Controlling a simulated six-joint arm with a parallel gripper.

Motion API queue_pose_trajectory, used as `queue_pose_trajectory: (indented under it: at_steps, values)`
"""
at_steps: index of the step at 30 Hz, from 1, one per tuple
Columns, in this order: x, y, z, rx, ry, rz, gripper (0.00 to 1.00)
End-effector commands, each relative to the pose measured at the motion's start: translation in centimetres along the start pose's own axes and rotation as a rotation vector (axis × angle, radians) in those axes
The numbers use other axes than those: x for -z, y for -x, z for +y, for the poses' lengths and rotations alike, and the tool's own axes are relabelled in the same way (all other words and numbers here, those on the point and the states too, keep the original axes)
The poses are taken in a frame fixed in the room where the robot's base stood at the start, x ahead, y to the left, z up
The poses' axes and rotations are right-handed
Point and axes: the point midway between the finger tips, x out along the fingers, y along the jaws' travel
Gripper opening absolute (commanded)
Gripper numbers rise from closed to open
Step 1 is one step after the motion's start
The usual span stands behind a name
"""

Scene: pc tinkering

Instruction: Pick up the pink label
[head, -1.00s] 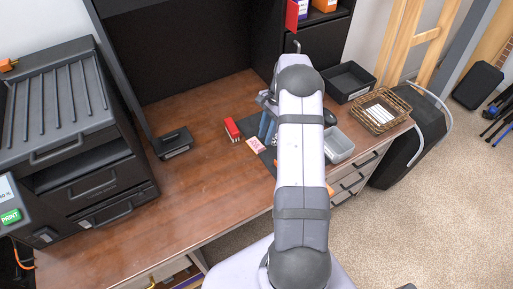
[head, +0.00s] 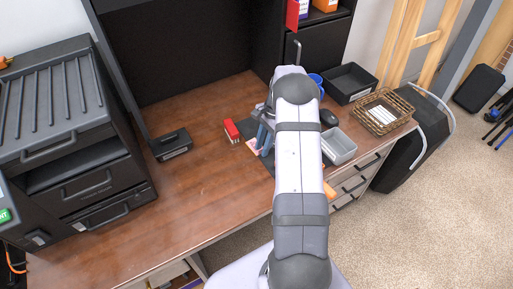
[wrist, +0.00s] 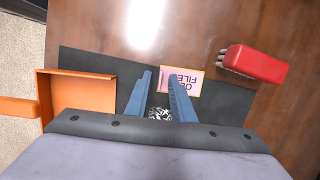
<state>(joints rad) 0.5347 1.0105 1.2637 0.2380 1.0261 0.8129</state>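The pink label (wrist: 187,76), with dark lettering upside down in the wrist view, lies flat across the edge of a dark mat (wrist: 225,103) on the wooden desk. In the head view only a sliver of the label (head: 251,145) shows beside my gripper (head: 265,137). In the wrist view my gripper (wrist: 161,80) has its two blue fingers apart, with nothing held between them. The right finger overlaps the label's left part in the picture; most of the label lies to the right of that finger. Whether they touch I cannot tell.
A red object (wrist: 255,64) with metal prongs lies right of the label. An orange open box (wrist: 78,100) is at the left. A small black-and-white patterned thing (wrist: 160,113) shows between the fingers. A grey bin (head: 338,146) stands at the right; the desk's left middle is clear.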

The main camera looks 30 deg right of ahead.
Motion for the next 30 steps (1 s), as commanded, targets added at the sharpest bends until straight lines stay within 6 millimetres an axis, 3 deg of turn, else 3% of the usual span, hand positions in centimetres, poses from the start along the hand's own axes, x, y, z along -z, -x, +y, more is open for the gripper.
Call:
queue_pose_trajectory:
  at_steps: [1,4,30]
  values:
    - [-0.04,-0.07,0.04,-0.002,0.0,-0.001,0.22]
    - [-0.04,-0.08,0.06,-0.002,0.0,-0.001,0.0]
    - [-0.17,0.52,0.23,-0.002,0.0,-0.001,0.0]
